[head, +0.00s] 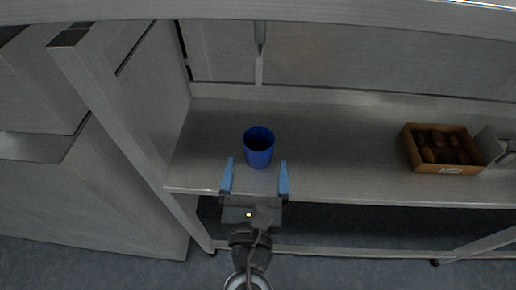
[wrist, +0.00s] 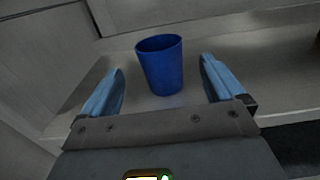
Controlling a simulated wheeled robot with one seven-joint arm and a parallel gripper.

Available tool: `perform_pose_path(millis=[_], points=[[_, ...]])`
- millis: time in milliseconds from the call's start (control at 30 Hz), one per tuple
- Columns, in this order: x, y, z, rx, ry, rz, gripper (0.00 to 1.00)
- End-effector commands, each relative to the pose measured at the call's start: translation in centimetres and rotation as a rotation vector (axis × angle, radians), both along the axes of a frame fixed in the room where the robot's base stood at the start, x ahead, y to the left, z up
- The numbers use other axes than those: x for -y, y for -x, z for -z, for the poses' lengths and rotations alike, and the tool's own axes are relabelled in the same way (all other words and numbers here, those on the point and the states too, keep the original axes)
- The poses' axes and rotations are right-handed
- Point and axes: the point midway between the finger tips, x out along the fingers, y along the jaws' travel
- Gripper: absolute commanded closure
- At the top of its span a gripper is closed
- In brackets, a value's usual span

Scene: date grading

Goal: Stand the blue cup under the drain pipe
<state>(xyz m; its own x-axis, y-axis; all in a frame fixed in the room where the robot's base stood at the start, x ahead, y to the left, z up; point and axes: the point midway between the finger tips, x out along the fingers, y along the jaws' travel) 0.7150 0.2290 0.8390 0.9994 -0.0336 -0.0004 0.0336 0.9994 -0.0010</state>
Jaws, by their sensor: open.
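The blue cup (head: 258,148) stands upright on the grey shelf, near its left end. My gripper (head: 254,178) is open at the shelf's front edge, with its two blue fingers pointing toward the cup and nothing between them. In the wrist view the cup (wrist: 161,66) is just beyond and between the fingertips (wrist: 160,75), apart from both. A grey pipe (head: 260,40), which looks like the drain pipe, hangs down at the back behind the cup, with a thin pale piece below it. The cup is in front of the pipe, not beneath it.
A brown box of dates (head: 462,166) sits on the shelf (head: 340,150) at the right, beside a grey piece. A grey post and panel (head: 130,110) bound the shelf on the left. The shelf between cup and box is clear. A beam (head: 350,22) crosses above.

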Motion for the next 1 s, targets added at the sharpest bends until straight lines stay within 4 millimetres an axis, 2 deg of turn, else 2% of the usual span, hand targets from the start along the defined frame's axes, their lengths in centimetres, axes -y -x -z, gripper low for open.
perform_pose_path(millis=[100, 300, 1000], points=[[-0.1, 1.8, 0.1, 0.000, 0.001, -0.001, 0.05], [-0.1, 3.1, 0.0, 0.000, -0.001, 0.000, 0.05], [-0.1, 3.1, 0.0, 0.001, -0.001, 0.001, 0.05]])
